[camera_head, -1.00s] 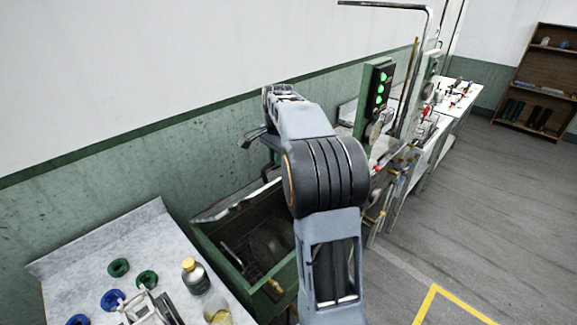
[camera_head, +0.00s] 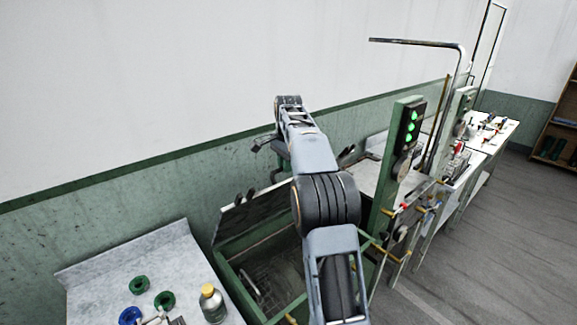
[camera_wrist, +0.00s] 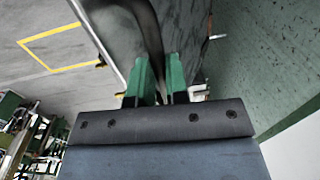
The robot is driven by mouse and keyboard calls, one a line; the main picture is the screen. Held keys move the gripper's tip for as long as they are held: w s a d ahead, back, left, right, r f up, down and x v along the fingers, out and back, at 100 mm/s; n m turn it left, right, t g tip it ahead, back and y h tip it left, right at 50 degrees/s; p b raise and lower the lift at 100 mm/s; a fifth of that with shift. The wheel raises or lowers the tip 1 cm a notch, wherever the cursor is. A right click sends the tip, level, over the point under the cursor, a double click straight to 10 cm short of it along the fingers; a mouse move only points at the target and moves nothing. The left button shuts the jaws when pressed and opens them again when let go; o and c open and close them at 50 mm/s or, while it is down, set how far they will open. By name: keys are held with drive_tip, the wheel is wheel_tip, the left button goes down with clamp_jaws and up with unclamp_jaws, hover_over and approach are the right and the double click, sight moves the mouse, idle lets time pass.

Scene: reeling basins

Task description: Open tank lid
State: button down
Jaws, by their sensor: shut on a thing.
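The green tank (camera_head: 232,278) stands open in the head view, and wire-like parts show inside it. Its grey lid (camera_head: 240,219) is raised and tilted up at the tank's back edge, near the wall. In the wrist view, the green fingers of my gripper (camera_wrist: 161,68) are shut on a dark curved bar, which appears to be the lid's handle (camera_wrist: 153,30). The lid's dark grey face (camera_wrist: 122,32) shows behind the bar. In the head view my arm hides the tank's right part and part of the lid, and the grip itself is not clear.
A grey table (camera_head: 95,285) with a capped bottle (camera_head: 213,303) and green and blue rings stands left of the tank. A green post with green lights (camera_head: 411,127) and a bench stand to the right. The wall is close behind. Open floor (camera_head: 470,260) lies right.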

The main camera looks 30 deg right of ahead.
drive_tip(key=shift+w+a+f, duration=0.1)
drive_tip(key=shift+a+f, duration=0.05)
drive_tip(key=shift+f, duration=0.3)
drive_tip(key=c, duration=1.5)
unclamp_jaws()
drive_tip(key=shift+c, duration=0.2)
drive_tip(key=shift+o, duration=1.4)
drive_tip(key=shift+w+f, duration=0.1)
drive_tip(key=shift+w, duration=0.3)
drive_tip(key=shift+o, duration=0.7)
drive_tip(key=shift+s, duration=0.1)
drive_tip(key=shift+s+r, duration=0.15)
drive_tip(key=shift+r, duration=0.05)
drive_tip(key=r, duration=0.6)
drive_tip(key=shift+s+d+r, duration=0.1)
drive_tip(key=shift+d+r, duration=0.1)
drive_tip(key=shift+r, duration=0.1)
drive_tip(key=shift+s+r, duration=0.1)
drive_tip(key=shift+r, duration=0.35)
drive_tip(key=shift+c, duration=0.5)
